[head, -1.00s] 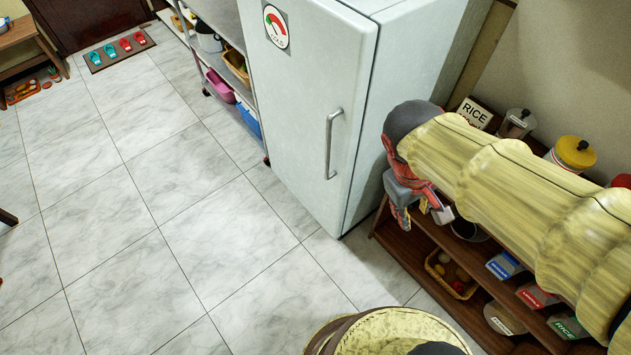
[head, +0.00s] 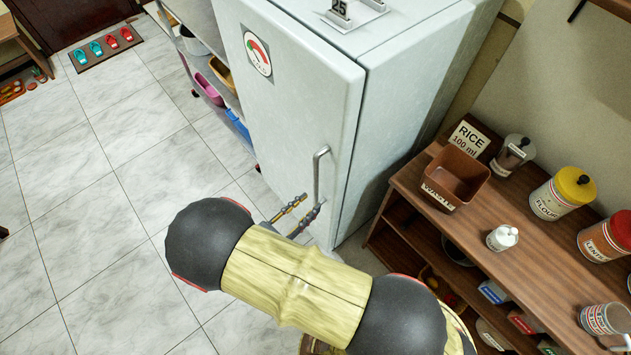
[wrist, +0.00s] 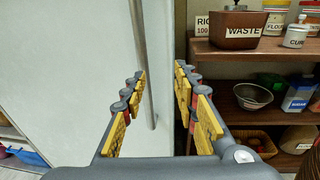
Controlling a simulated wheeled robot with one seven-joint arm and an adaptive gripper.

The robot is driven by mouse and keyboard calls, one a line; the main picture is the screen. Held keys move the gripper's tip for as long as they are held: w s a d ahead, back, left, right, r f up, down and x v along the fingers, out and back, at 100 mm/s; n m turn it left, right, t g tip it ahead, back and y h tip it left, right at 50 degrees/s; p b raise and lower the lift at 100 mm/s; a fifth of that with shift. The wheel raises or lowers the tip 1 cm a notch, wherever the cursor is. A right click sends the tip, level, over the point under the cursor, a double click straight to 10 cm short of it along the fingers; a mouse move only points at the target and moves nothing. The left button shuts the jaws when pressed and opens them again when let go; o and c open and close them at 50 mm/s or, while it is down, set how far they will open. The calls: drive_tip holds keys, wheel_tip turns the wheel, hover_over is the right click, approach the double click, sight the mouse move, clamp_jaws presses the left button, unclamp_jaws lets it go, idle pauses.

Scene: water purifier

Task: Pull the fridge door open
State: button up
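The fridge (head: 300,110) is pale grey, with its door shut. Its vertical metal handle (head: 317,175) is near the door's right edge. The handle also shows in the wrist view (wrist: 142,40), rising past the left finger's tip. My gripper (head: 305,202) is in front of the door at the level of the handle's lower part. In the wrist view my gripper (wrist: 160,76) is open, with a finger on each side of a gap and the handle's lower part seen in that gap, nearer the left finger. I cannot tell whether a finger touches the handle.
A wooden shelf unit (head: 405,185) stands right of the fridge, holding a brown WASTE bin (head: 455,178) and several jars. A metal rack (head: 205,75) with tubs stands to the left. The tiled floor (head: 110,200) in front and left is clear.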

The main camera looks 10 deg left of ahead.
sight(314, 187)
drive_tip(key=shift+n+t+y, duration=0.4)
drive_tip(key=shift+n+t, duration=0.2)
drive_tip(key=shift+t, duration=0.2)
drive_tip(key=w, duration=0.2)
drive_tip(key=w+d, duration=0.1)
drive_tip(key=w, duration=0.2)
drive_tip(key=w+b, duration=0.1)
drive_tip(key=w, duration=0.1)
drive_tip(key=shift+w+d+r, duration=0.15)
drive_tip(key=shift+d+r, duration=0.05)
drive_tip(key=shift+d, duration=0.1)
drive_tip(key=shift+c, duration=0.8)
clamp_jaws()
